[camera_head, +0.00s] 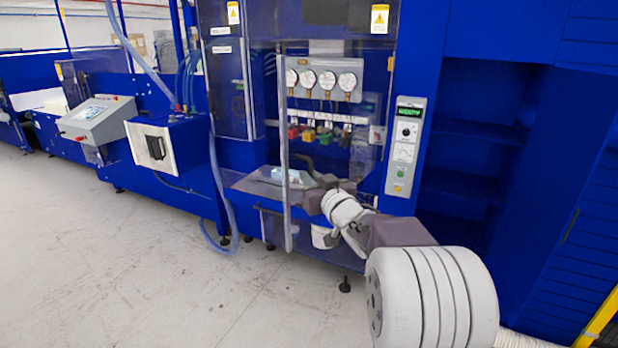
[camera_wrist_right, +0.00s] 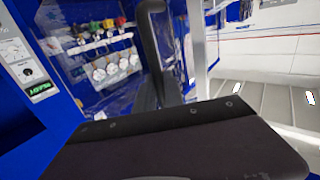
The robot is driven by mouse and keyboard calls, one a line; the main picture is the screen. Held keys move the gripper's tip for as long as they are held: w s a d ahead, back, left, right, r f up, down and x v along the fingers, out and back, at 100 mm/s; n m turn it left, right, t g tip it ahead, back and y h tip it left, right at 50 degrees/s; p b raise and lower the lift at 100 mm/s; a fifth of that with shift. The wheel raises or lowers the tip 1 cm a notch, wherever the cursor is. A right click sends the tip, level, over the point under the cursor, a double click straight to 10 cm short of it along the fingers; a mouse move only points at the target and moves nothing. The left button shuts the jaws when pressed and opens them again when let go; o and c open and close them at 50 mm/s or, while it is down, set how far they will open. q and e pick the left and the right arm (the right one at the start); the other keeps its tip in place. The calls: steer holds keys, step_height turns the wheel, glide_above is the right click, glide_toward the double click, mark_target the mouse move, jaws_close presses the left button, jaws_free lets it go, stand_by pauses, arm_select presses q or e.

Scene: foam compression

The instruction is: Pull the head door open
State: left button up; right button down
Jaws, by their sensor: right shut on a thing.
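The head door is a clear panel (camera_head: 339,115) with a pale upright edge bar (camera_head: 286,150) on the front of the blue machine. The bar's lower end hangs in front of the cabinet base, so the door appears to stand ajar. My right gripper (camera_head: 316,178) is at the door's lower part, shut on the dark door handle. The right wrist view shows this handle (camera_wrist_right: 152,45) as a curved bar rising beyond my dark gripper body, which hides the grip itself. My left gripper is not in view.
Gauges (camera_head: 325,80) and coloured valves (camera_head: 310,134) show through the panel. A light blue block (camera_head: 285,174) lies on the bed behind it. A control panel (camera_head: 404,148) is right of the door. A hose (camera_head: 220,190) hangs left. The floor (camera_head: 140,265) in front is clear.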

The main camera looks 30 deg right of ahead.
steer(key=shift+r, duration=0.25)
steer(key=c, duration=1.5)
jaws_free()
steer(key=shift+o, duration=0.2)
steer(key=shift+f, duration=0.1)
steer(key=s+a, duration=0.1)
steer(key=s, duration=0.8)
steer(key=shift+a, duration=0.15)
